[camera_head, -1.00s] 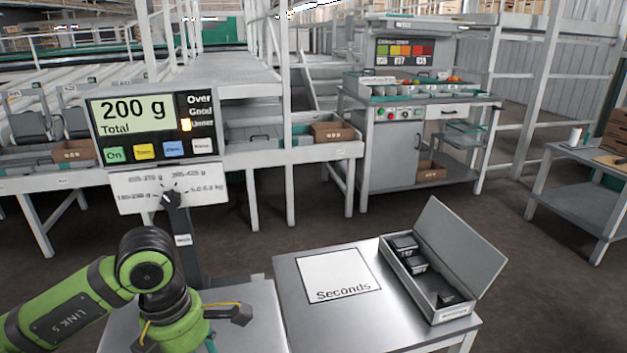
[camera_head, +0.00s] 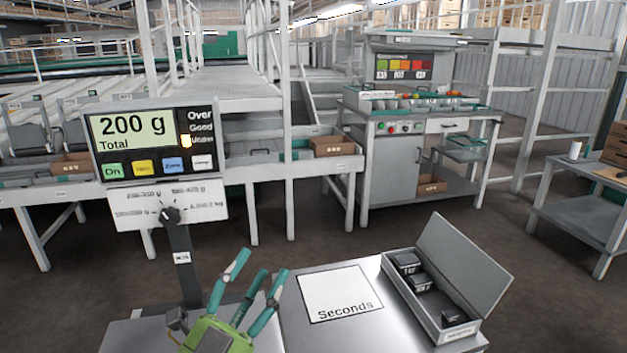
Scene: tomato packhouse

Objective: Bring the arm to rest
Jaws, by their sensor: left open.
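My left gripper (camera_head: 252,285) shows at the bottom centre of the head view. It is a green hand with teal fingers that point up and stand apart. The gripper is open with nothing between its fingers. It is in front of the steel table and left of the white "Seconds" sheet (camera_head: 340,291). The rest of the left arm is mostly out of the picture. My right gripper is not in view.
A scale display (camera_head: 150,145) reading 200 g stands on a post behind the gripper. An open grey box (camera_head: 437,325) with black weights (camera_head: 407,263) lies right of the sheet. A sorting bench (camera_head: 420,108) stands farther back. Dark floor between is clear.

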